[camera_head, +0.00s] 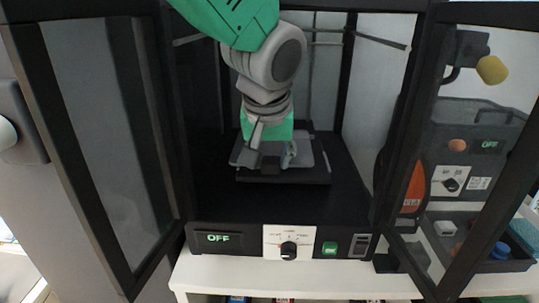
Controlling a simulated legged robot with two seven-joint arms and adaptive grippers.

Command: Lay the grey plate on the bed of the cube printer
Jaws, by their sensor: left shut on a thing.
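The cube printer (215,212) is a black-framed cabinet with its doors swung open. My left arm reaches in from the top, and my left gripper (272,157) is inside the printer, shut on the grey plate (312,155). The plate is roughly level, at or just above the dark bed (285,176). I cannot tell whether the plate touches the bed. The gripper covers the plate's middle. My right gripper is not in view.
The open doors flank the opening, the left one (95,130) and the right one (480,130). The printer stands on a white table (290,281). Its front panel has an OFF display, a knob (289,250) and a green switch (330,248). Other equipment stands behind the right door.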

